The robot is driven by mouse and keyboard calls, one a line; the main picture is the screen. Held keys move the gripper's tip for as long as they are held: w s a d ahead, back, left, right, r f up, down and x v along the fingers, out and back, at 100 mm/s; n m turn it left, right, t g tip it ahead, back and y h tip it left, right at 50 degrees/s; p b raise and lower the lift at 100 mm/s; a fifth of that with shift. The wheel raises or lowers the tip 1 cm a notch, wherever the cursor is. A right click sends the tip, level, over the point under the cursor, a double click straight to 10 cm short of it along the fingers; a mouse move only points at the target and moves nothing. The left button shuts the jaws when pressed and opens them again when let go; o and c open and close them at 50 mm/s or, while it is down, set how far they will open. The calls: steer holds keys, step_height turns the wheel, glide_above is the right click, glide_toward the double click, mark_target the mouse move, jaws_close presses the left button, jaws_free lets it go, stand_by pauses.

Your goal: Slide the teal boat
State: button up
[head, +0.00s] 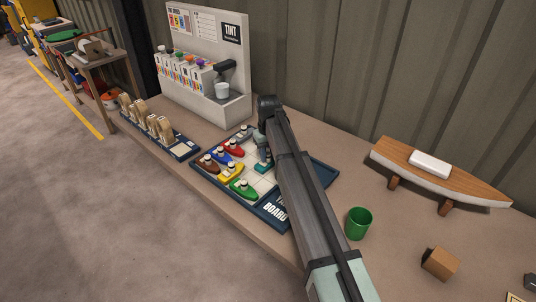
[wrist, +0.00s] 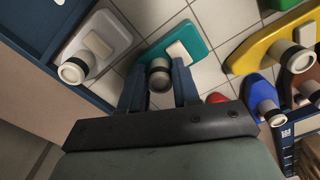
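The teal boat (wrist: 182,48) sits on the tiled board in the wrist view, with a cream cabin block and a grey funnel with a dark band. In the head view the teal boat (head: 264,165) is partly hidden by my arm. My gripper (wrist: 158,82) has one finger on each side of the funnel. The fingers are close against it with no clear gap, so it looks shut on the funnel. The tiled board (head: 218,199) has a dark blue rim, and its right part is covered by my arm.
A grey boat (wrist: 103,40) is left of the teal boat in the wrist view; a yellow boat (wrist: 262,48) is right. Red (head: 233,147), blue (head: 219,155), brown (head: 209,166) and green (head: 243,188) boats share the board. A green cup (head: 358,223) stands right of my arm.

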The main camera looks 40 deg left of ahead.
jaws_close()
steer(key=w, duration=0.6)
steer(key=shift+w, duration=0.4)
steer(key=shift+o, duration=0.6)
jaws_free()
steer(key=shift+w, duration=0.1)
steer(key=o, duration=0.3)
step_height(320, 180, up, 14)
